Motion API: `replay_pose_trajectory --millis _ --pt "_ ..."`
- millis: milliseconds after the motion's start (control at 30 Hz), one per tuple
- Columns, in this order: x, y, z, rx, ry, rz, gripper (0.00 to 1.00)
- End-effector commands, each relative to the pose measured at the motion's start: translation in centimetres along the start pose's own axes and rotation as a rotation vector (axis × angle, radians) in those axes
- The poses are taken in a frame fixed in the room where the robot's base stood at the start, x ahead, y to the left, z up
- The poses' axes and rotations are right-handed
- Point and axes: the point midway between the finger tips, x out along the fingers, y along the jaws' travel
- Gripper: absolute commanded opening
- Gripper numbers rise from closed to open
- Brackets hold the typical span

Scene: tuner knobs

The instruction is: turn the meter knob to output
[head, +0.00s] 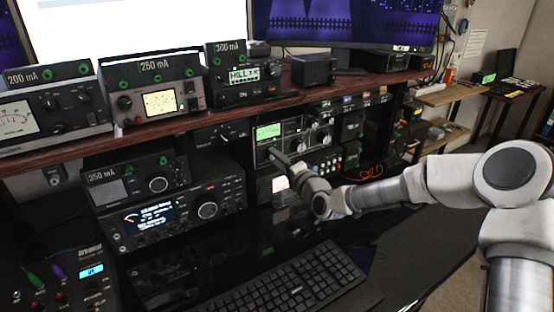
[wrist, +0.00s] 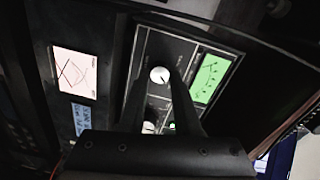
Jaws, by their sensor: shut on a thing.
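The tuner (head: 291,120) is a dark box on the shelf under the wooden ledge, with a lit green meter (head: 268,132) and several knobs on its front. In the wrist view the green meter (wrist: 208,78) lies to the right of a round silver knob (wrist: 160,75) with a dark pointer mark. My gripper (wrist: 159,72) is shut on this knob, one finger on each side. The knob's setting labels are too small to read.
More knobs (wrist: 149,127) sit close by on the panel, partly behind my gripper. A pink-white meter (wrist: 75,76) is on a neighbouring unit. Radios (head: 170,215) stand to the left. A keyboard (head: 292,288) lies on the black desk, which has clear room beside it.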

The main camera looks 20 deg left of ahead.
Motion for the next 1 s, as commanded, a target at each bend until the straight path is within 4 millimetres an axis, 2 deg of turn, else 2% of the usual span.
replay_pose_trajectory --millis 33,67,200,533,667,767,1000 --pt "0.0 0.0 0.0 0.001 0.0 0.0 0.0" --pt "0.0 0.0 0.0 0.001 0.0 0.0 0.35" --pt "0.0 0.0 0.0 0.001 0.0 0.0 0.61" --pt "-0.1 0.0 0.0 -0.001 0.0 0.0 0.62" --pt "-1.1 -0.1 -0.1 -0.001 0.001 0.001 0.62" --pt "-2.5 -0.1 -0.1 -0.001 0.002 0.002 0.62" --pt "-7.5 -0.1 -0.1 0.0 0.002 0.003 0.62"
